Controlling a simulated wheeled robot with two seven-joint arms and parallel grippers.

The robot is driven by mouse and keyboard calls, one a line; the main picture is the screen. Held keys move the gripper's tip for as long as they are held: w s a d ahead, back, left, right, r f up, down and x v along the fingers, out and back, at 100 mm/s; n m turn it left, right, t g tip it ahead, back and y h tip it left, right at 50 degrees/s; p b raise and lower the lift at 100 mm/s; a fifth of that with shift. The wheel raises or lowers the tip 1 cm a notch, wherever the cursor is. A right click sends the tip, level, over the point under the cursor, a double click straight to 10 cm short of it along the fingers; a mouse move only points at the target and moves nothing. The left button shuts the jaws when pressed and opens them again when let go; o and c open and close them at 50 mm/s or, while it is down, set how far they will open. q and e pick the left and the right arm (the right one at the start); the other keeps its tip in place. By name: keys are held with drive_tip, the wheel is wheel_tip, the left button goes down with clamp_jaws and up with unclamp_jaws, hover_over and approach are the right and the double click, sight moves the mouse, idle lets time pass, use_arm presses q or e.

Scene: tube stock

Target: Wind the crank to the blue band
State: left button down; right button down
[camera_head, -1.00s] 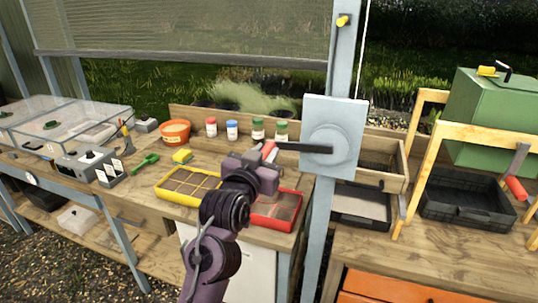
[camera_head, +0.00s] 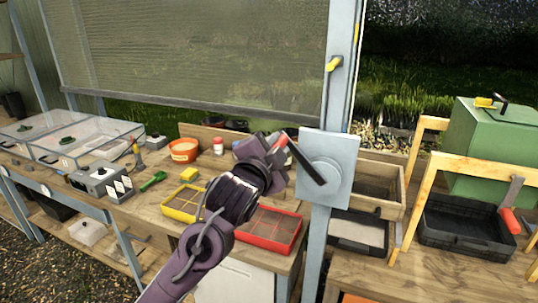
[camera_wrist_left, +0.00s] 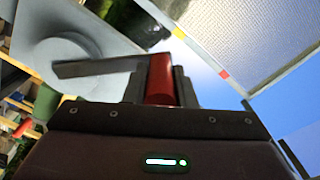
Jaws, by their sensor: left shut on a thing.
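The crank's grey plate (camera_head: 343,160) is fixed to a grey post. Its dark crank arm (camera_head: 307,164) slants up and left from the hub to a red handle (camera_head: 279,143). My left gripper (camera_head: 274,150) is shut on that red handle. In the left wrist view the red handle (camera_wrist_left: 160,80) stands between the fingers, with the crank arm (camera_wrist_left: 95,67) beside it. A pale strip there carries a yellow band (camera_wrist_left: 179,33) and a red band (camera_wrist_left: 223,74); I cannot clearly make out a blue one. My right gripper is not in view.
A mesh blind (camera_head: 200,55) hangs behind the bench. A yellow piece (camera_head: 334,63) sits on the post above the plate. A green box (camera_head: 490,135) stands at right.

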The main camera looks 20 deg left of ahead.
use_arm(q)
drive_tip(key=shift+d+r+m, duration=0.7)
drive_tip(key=shift+d+m, duration=0.05)
drive_tip(key=shift+m, duration=0.05)
drive_tip(key=shift+d+r+m+b, duration=0.25)
drive_tip(key=shift+d+m+b, duration=0.1)
drive_tip(key=shift+m, duration=0.05)
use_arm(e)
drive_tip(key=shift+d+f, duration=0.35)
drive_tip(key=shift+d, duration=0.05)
use_arm(q)
drive_tip(key=c, duration=1.2)
unclamp_jaws()
